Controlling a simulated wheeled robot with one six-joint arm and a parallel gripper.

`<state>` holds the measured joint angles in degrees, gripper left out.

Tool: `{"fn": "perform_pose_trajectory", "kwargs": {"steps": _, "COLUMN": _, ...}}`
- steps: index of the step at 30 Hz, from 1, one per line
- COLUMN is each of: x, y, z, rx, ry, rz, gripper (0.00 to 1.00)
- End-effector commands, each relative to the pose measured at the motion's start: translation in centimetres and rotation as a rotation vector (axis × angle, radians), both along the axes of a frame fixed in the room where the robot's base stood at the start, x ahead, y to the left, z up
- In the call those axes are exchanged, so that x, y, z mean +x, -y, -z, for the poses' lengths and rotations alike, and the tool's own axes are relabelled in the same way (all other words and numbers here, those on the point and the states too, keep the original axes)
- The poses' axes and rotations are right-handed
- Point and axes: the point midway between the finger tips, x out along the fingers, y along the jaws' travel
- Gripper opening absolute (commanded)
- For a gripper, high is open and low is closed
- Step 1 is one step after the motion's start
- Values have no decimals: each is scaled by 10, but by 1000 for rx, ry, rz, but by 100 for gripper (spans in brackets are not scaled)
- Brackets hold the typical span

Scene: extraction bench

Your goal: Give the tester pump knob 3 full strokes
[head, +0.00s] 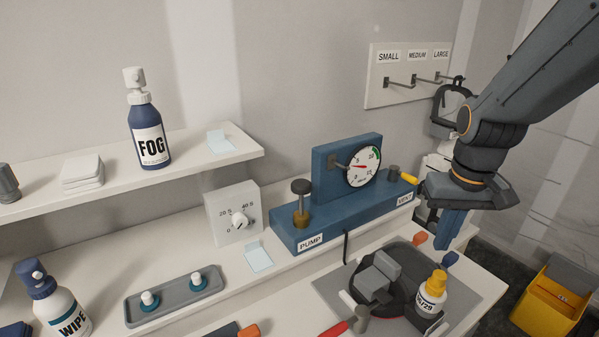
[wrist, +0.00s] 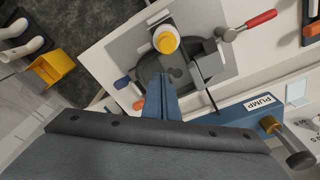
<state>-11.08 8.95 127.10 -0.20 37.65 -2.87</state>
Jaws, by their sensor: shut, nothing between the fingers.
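The blue tester (head: 345,205) stands on the bench, with a round dial whose red needle points left. Its pump knob (head: 301,187) is a dark cap on a rod rising from a brass collar at the PUMP end. The knob stands raised above the collar. It also shows in the wrist view (wrist: 300,159) at the lower right. My gripper (head: 447,243) has blue fingers pointing down, right of the tester's VENT end and apart from the knob. In the wrist view the fingers (wrist: 169,95) are together and empty.
A yellow vent lever (head: 409,178) sits at the tester's right end. In front are a dark round fixture (head: 383,290), a yellow-capped bottle (head: 432,293) and a red-handled tool (head: 334,329). A timer dial box (head: 233,214) stands left of the pump. A yellow bin (head: 555,298) is at right.

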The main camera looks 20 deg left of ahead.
Motion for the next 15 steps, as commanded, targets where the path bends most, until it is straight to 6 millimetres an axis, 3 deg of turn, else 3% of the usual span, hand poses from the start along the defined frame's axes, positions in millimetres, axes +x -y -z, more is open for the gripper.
{"fn": "perform_pose_trajectory", "kwargs": {"steps": 3, "x": 32, "y": -60, "z": -29, "rx": -13, "ry": -35, "rz": -128, "gripper": 0}}
{"fn": "perform_pose_trajectory", "kwargs": {"steps": 7, "x": 53, "y": -131, "z": -63, "rx": -34, "ry": -77, "rz": -269, "gripper": 0}}
{"fn": "perform_pose_trajectory", "kwargs": {"steps": 12, "x": 58, "y": -224, "z": -105, "rx": -64, "ry": -128, "rz": -442, "gripper": 0}}
{"fn": "perform_pose_trajectory", "kwargs": {"steps": 15, "x": 52, "y": -267, "z": -126, "rx": -81, "ry": -151, "rz": -522, "gripper": 0}}
